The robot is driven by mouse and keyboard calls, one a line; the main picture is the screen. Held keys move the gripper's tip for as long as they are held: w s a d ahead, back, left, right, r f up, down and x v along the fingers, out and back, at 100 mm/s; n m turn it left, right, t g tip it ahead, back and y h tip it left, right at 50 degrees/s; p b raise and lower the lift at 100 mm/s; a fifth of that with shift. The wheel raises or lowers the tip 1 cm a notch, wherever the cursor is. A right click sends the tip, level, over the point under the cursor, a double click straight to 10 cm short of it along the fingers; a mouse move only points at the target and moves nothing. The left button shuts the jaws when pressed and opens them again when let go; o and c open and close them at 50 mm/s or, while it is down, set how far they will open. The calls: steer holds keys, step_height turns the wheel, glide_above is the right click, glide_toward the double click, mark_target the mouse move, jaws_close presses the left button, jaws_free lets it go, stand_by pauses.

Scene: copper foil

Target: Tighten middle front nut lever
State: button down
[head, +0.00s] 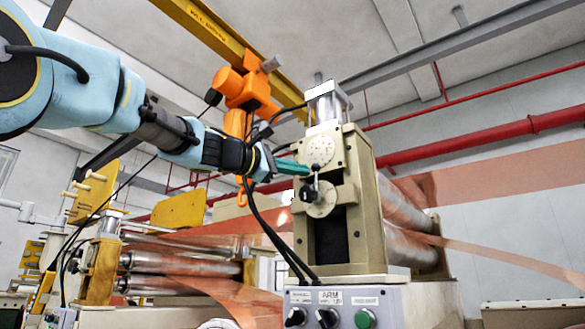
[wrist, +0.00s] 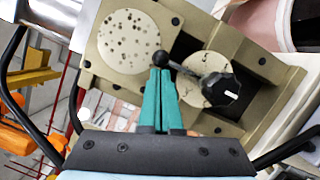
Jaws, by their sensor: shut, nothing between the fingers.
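The nut lever (wrist: 190,69) shows in the wrist view as a short metal bar with a black ball at one end and a larger black knob at the other. It sits in front of a round cream disc on the beige machine head. In the head view the lever (head: 316,183) stands roughly upright on the machine's front. My gripper (wrist: 162,72) has teal fingers, shut together and empty. Their tips are right by the black ball; whether they touch it I cannot tell. In the head view my gripper (head: 308,170) reaches the lever from the left.
The beige machine housing (head: 362,200) stands on a grey cabinet with black knobs and a green button (head: 365,318). Black cables (head: 270,235) hang below my wrist. Copper foil (head: 480,190) runs over rollers behind. An orange hoist (head: 245,88) hangs behind my arm.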

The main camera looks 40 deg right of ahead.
mark_target(319, 164)
steer(key=shift+s+d+r+m, duration=0.15)
steer(key=shift+s+m, duration=0.35)
steer(key=shift+m, duration=0.4)
steer(key=s+m, duration=0.1)
steer(key=s+m+y+b, duration=0.1)
steer(key=m, duration=0.1)
steer(key=shift+d+r+g, duration=0.1)
steer(key=shift+d+g, duration=0.1)
steer(key=shift+g, duration=0.1)
steer(key=m, duration=0.1)
steer(key=s+m+y, duration=0.1)
steer(key=s+m, duration=0.1)
steer(key=m, duration=0.1)
steer(key=shift+s+d+f+t+y+b, duration=0.25)
steer(key=shift+d+f+t+y+b, duration=0.05)
steer(key=shift+d+f+t, duration=0.1)
steer(key=s+f+m, duration=0.1)
steer(key=m, duration=0.1)
steer(key=s+f+m+t+y+b, duration=0.1)
steer(key=m, duration=0.1)
steer(key=s+f+m+t+y, duration=0.1)
steer(key=m, duration=0.1)
steer(key=shift+s+d+f+b, duration=0.1)
steer(key=shift+d+f+b, duration=0.1)
steer(key=shift+d+b, duration=0.2)
steer(key=shift+f, duration=0.2)
steer(key=shift+s+f, duration=0.1)
steer(key=shift+f, duration=0.05)
